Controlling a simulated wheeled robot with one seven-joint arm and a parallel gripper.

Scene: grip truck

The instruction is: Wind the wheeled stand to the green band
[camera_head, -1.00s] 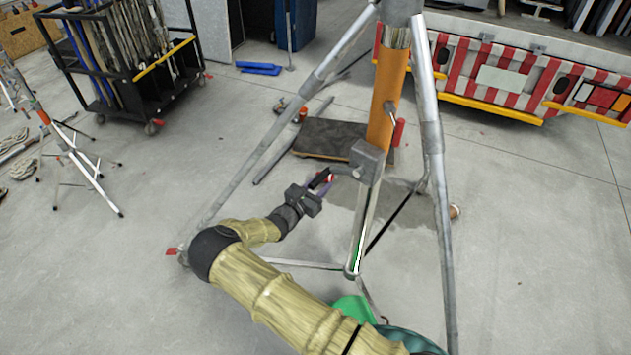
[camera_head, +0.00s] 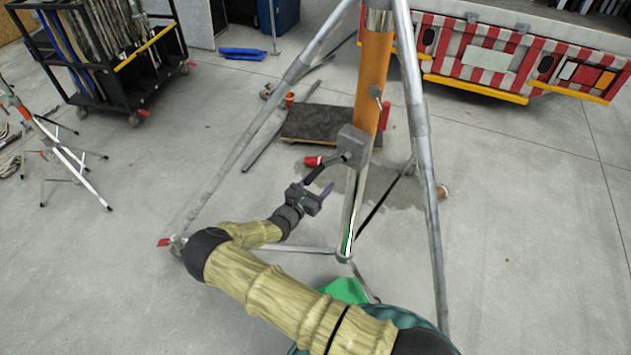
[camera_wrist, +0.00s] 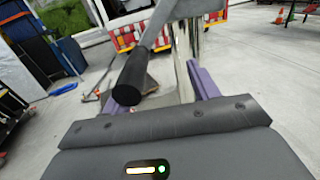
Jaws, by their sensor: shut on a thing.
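The wheeled stand is a grey metal tripod (camera_head: 418,130) with an orange tube (camera_head: 372,75) on its central mast. A grey winding box (camera_head: 354,143) sits below the orange tube, with a crank whose black handle (camera_head: 317,168) points down and left. The handle also shows large in the wrist view (camera_wrist: 130,85), between my purple fingers. A green strip (camera_head: 348,243), perhaps the green band, shows low on the mast. My gripper (camera_head: 319,187) is left of the mast, shut on the crank handle. The exact contact is hard to see.
A black rack (camera_head: 115,60) is at the back left, another small stand (camera_head: 65,155) at the left. A red-white striped truck rear (camera_head: 500,60) is behind.

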